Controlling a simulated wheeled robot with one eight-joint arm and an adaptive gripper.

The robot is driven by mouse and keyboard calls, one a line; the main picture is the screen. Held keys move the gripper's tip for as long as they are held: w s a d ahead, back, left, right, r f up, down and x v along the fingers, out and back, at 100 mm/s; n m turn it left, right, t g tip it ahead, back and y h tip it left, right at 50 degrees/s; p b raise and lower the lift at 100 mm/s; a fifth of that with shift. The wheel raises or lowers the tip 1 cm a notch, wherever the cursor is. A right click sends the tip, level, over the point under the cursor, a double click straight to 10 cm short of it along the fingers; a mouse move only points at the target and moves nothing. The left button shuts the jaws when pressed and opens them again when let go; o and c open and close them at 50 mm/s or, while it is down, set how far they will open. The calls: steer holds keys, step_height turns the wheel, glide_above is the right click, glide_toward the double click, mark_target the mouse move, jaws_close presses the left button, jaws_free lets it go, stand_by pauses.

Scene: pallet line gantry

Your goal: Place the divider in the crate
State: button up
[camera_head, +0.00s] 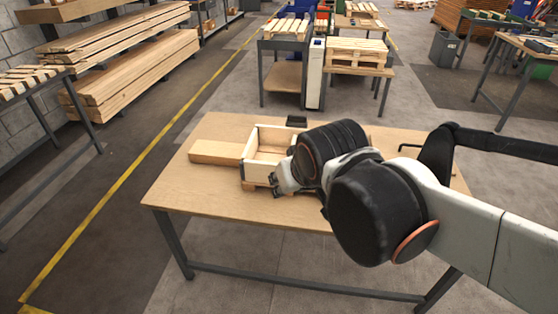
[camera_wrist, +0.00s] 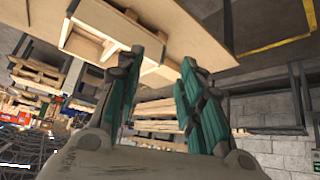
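The crate (camera_head: 249,171) is a small open box of pale wood on the workbench, near its middle. It also shows in the wrist view (camera_wrist: 85,45), steeply tilted at the upper left. My gripper (camera_head: 280,184) is low beside the crate's near right corner, partly hidden by my wrist. In the wrist view my gripper (camera_wrist: 166,58) has its two green-padded fingers apart, and I see nothing clamped between them. I cannot single out the divider with certainty; my arm hides part of the crate and the bench to its right.
A flat wooden block (camera_head: 215,151) lies left of the crate on the workbench (camera_head: 215,199). A small black object (camera_head: 297,121) stands behind the crate. The bench's front left is clear. A pallet stand (camera_head: 357,57) is beyond the bench.

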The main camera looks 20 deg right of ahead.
steer(key=shift+n+g+y, duration=0.3)
steer(key=shift+n+y, duration=0.2)
steer(key=s, duration=0.1)
steer(key=s+a, duration=0.1)
steer(key=s, duration=0.1)
steer(key=s+a, duration=0.1)
steer(key=s, duration=0.1)
steer(key=shift+f, duration=0.35)
